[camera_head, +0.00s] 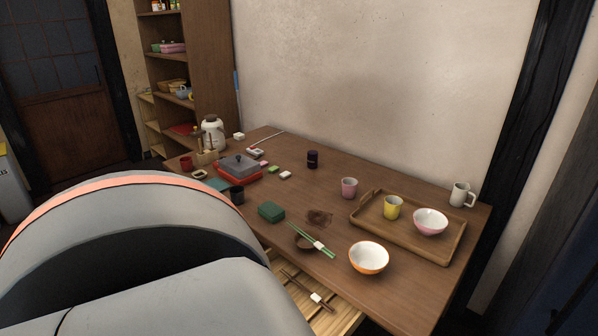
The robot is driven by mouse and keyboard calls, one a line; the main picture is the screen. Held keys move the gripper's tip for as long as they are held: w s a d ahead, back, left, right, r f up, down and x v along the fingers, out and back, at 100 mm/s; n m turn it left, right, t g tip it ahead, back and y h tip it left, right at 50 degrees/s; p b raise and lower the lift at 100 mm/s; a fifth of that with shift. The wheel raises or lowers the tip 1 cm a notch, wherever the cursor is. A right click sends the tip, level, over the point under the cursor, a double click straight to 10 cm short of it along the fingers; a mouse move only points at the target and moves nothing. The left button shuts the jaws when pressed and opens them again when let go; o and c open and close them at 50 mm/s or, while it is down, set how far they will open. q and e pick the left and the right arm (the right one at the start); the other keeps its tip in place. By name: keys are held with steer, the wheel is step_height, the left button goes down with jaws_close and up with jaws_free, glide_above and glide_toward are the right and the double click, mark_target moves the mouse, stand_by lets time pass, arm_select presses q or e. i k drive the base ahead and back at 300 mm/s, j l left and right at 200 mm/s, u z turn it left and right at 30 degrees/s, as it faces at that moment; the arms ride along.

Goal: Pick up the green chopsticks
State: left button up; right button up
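The green chopsticks (303,237) lie on the wooden table, close to its near edge. They slant from upper left to lower right and have a white piece near their lower right end. A large grey and orange part of my own body fills the lower left. Neither gripper is in view.
A tray (437,255) holds a yellow cup (393,207) and a pink bowl (431,221). Brown chopsticks (303,287) lie on a lower slatted surface (343,317).

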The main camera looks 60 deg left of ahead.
mark_target(319, 245)
steer(key=k+u, duration=0.3)
steer(key=k+j+u, duration=0.1)
steer(key=u, duration=0.2)
steer(key=i+j+u, duration=0.15)
steer(key=u, duration=0.35)
steer(key=i+j+u, duration=0.1)
steer(key=u, duration=0.4)
